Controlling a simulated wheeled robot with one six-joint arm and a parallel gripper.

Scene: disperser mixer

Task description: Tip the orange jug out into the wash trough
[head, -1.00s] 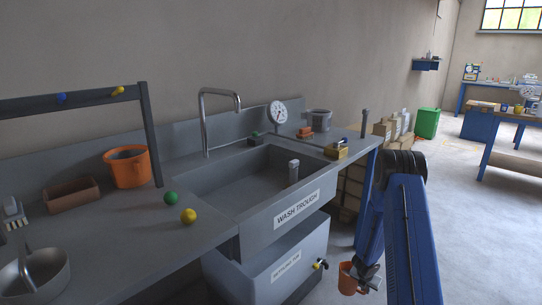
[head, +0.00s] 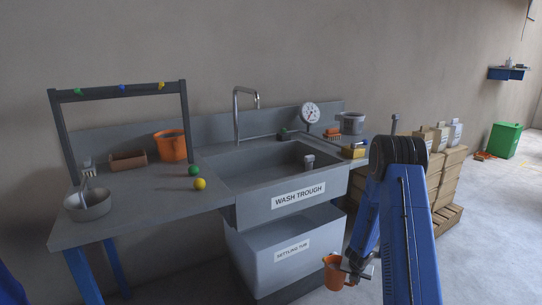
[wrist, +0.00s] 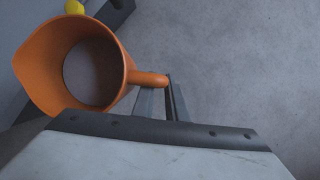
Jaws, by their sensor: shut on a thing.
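My gripper (head: 352,268) is shut on the handle of the orange jug (head: 333,274), low at the end of my blue arm. In the wrist view the jug (wrist: 40,75) shows its open mouth and grey inside, with its handle between the fingers (wrist: 163,95); whether the grey is liquid or the bottom I cannot tell. The jug looks about upright. The wash trough (head: 255,207), a grey labelled basin, is set in the bench above and left of the jug. The jug is outside it, below its rim, near the settling tub.
The settling tub (head: 262,262) stands under the trough. A tall tap (head: 237,115) rises behind the trough.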

